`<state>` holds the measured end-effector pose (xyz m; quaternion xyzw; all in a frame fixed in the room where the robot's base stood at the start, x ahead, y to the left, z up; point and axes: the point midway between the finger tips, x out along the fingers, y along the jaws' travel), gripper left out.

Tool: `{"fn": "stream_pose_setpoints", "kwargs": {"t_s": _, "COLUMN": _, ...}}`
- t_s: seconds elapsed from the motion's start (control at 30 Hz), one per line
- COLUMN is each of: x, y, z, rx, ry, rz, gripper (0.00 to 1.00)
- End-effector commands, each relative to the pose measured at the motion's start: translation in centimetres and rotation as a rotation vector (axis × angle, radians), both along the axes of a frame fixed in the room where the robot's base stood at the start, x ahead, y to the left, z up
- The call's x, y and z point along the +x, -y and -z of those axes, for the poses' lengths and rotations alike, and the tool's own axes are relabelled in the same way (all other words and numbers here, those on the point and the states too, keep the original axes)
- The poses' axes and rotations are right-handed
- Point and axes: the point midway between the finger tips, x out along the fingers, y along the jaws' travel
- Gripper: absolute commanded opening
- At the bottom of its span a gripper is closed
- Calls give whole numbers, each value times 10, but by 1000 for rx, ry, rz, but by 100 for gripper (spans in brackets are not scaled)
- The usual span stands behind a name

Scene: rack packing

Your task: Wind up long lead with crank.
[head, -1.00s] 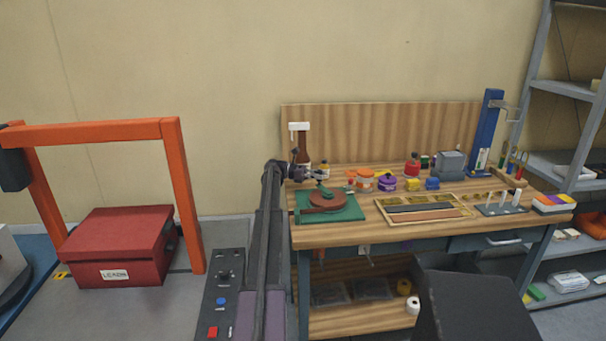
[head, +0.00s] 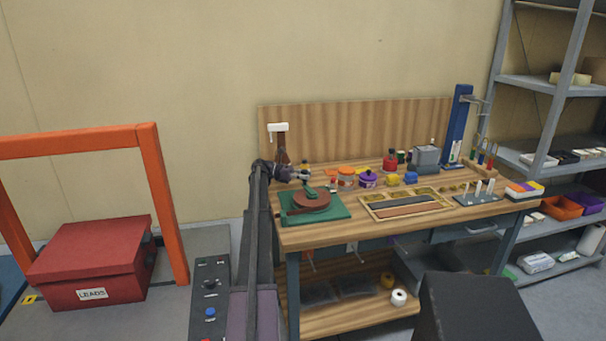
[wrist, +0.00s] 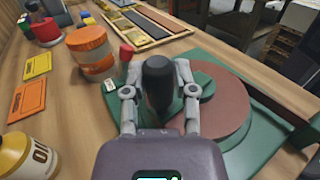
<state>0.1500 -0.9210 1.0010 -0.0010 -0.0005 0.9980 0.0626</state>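A winder with a flat red-brown disc (head: 312,201) sits on a green base (head: 334,213) at the bench's left end. In the wrist view the disc (wrist: 222,112) has a green piece at its middle. A dark upright crank handle (wrist: 158,82) stands between the two fingers of my gripper (wrist: 159,92). The fingers appear shut on it from both sides. In the head view my gripper (head: 305,176) is at the winder's back left, small and partly hidden by my arm. I cannot make out the long lead.
An orange-and-white jar (wrist: 90,52) and a yellow-capped bottle (wrist: 22,155) stand left of my gripper in the wrist view. A framed tray (head: 408,204) lies right of the winder. A red box marked LEADS (head: 92,262) stands far left beneath an orange frame (head: 162,205).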

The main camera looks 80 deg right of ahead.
Motion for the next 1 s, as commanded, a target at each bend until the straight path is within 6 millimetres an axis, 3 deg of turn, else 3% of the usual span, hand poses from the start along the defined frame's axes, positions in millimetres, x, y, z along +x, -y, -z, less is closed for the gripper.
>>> {"fn": "stream_pose_setpoints", "kwargs": {"t_s": 0.03, "x": 2, "y": -3, "z": 0, "rx": 1, "ry": 1, "rz": -1, "gripper": 55}}
{"fn": "stream_pose_setpoints", "kwargs": {"t_s": 0.1, "x": 5, "y": -3, "z": 0, "rx": 0, "ry": 0, "rz": -5, "gripper": 69}}
{"fn": "stream_pose_setpoints", "kwargs": {"t_s": 0.37, "x": 11, "y": -3, "z": 0, "rx": -1, "ry": -1, "rz": -14, "gripper": 69}}
{"fn": "stream_pose_setpoints", "kwargs": {"t_s": 0.47, "x": 12, "y": -3, "z": -1, "rx": -1, "ry": -1, "rz": -15, "gripper": 46}}
{"fn": "stream_pose_setpoints", "kwargs": {"t_s": 0.6, "x": 13, "y": -3, "z": -5, "rx": -1, "ry": -2, "rz": -16, "gripper": 4}}
{"fn": "stream_pose_setpoints", "kwargs": {"t_s": 0.63, "x": 13, "y": -4, "z": -7, "rx": -1, "ry": -2, "rz": -16, "gripper": 0}}
{"fn": "stream_pose_setpoints", "kwargs": {"t_s": 1.0, "x": 13, "y": -3, "z": -44, "rx": -2, "ry": -7, "rz": -16, "gripper": 0}}
